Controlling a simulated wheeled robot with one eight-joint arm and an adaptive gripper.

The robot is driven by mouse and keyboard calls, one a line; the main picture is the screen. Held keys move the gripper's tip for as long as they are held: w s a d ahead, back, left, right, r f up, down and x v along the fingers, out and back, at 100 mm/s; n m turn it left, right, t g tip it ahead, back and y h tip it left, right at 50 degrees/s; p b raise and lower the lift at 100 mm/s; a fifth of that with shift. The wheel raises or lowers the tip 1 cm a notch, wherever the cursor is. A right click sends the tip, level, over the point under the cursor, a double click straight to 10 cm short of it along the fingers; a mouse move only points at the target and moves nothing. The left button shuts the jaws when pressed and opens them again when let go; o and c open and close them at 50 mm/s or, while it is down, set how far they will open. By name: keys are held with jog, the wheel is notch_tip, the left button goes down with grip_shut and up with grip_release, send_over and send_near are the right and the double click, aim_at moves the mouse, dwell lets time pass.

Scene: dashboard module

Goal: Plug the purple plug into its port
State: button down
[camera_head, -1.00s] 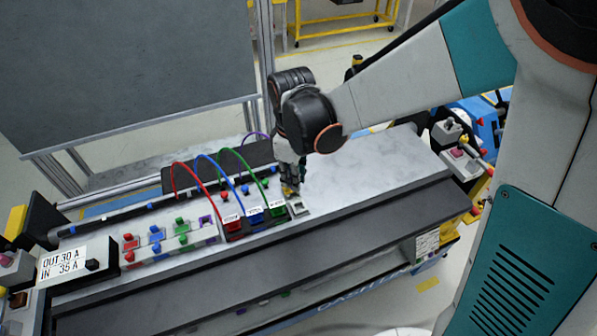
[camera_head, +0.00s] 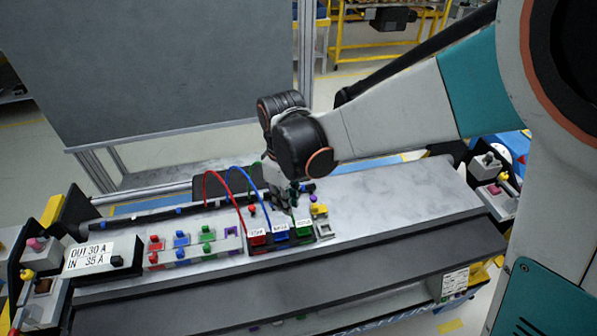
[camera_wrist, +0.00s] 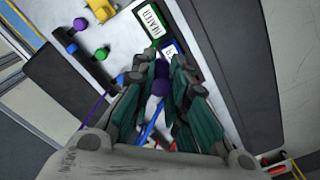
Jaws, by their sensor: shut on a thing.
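My gripper (camera_wrist: 160,80) is shut on the purple plug (camera_wrist: 158,88), which shows between the fingers in the wrist view. A purple cable (camera_wrist: 93,107) runs off to the left there. In the head view my gripper (camera_head: 284,196) hangs over the panel behind the labelled red, blue and green plugs (camera_head: 281,233); the held plug cannot be made out there. A purple bracket-like socket (camera_head: 232,230) sits left of those plugs, and a grey socket (camera_head: 323,229) sits at their right. I cannot tell which is the purple plug's port.
Red (camera_head: 213,182) and blue cables (camera_head: 238,176) arch up beside my gripper. A yellow block (camera_head: 319,210) and purple knob (camera_head: 313,197) stand just right of it. Coloured knobs and a labelled box (camera_head: 92,257) are at left. The panel's right side is clear.

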jog(key=s+a+b, duration=0.1)
jog(key=a, duration=1.4)
jog(key=shift+s, duration=0.4)
jog(key=shift+f+b, duration=0.1)
jog(key=shift+b, duration=0.25)
jog(key=shift+f+b, duration=2.05)
jog(key=shift+f, duration=0.8)
jog(key=shift+f+b, duration=1.25)
jog(key=shift+b, duration=0.05)
jog(key=shift+r, duration=0.15)
jog(key=shift+r+p, duration=0.6)
jog(key=shift+r, duration=0.25)
dwell(0.6)
